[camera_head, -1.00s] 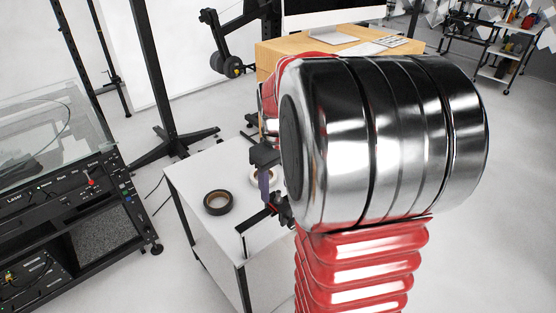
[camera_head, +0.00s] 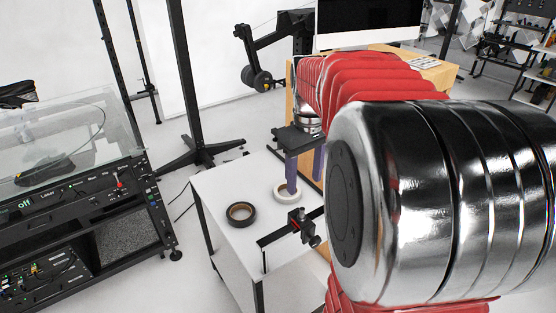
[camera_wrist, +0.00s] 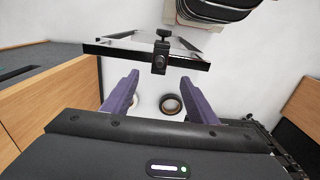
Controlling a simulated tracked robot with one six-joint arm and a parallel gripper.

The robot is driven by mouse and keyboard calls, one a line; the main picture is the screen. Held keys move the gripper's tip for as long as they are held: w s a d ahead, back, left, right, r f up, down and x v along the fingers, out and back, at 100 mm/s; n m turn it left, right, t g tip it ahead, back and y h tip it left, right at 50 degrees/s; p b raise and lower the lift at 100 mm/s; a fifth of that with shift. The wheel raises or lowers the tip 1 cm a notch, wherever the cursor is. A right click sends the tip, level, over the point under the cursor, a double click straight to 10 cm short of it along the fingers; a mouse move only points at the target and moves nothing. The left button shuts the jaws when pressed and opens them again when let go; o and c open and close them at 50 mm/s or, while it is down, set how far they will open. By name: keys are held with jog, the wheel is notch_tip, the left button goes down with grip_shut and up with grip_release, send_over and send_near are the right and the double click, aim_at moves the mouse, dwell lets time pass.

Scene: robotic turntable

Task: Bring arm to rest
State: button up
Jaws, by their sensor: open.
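My gripper (camera_head: 304,184) is open and empty, pointing down with two purple fingers above a small white table (camera_head: 225,190). It also shows in the wrist view (camera_wrist: 160,77), with its fingers spread wide. In the head view, one finger overlaps a white tape roll (camera_head: 281,199); I cannot tell the gap between them. A black tape roll (camera_head: 241,214) lies to its left on the table. In the wrist view, the black roll (camera_wrist: 171,111) shows between the fingers. My large silver joint and red arm segments hide the right part of the head view.
A black clamp (camera_head: 304,226) is fixed at the table's near edge by a dark frame. A laser machine (camera_head: 75,190) stands at left. Behind are a black stand (camera_head: 186,80), a wooden desk (camera_head: 437,75) with a monitor (camera_head: 366,20), and shelves at far right. Floor between machine and table is clear.

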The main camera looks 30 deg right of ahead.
jog(key=shift+w, duration=0.1)
jog(key=shift+s+a+f+m, duration=0.1)
jog(key=shift+s+f+m, duration=0.1)
jog(key=shift+f+m, duration=0.85)
jog(key=s+a+n+t, duration=0.1)
jog(key=s+a, duration=0.3)
jog(key=a, duration=0.7)
jog(key=s+a+r+n+t, duration=0.1)
jog(key=s+a+t, duration=0.3)
jog(key=a, duration=0.8)
jog(key=shift+s, duration=0.75)
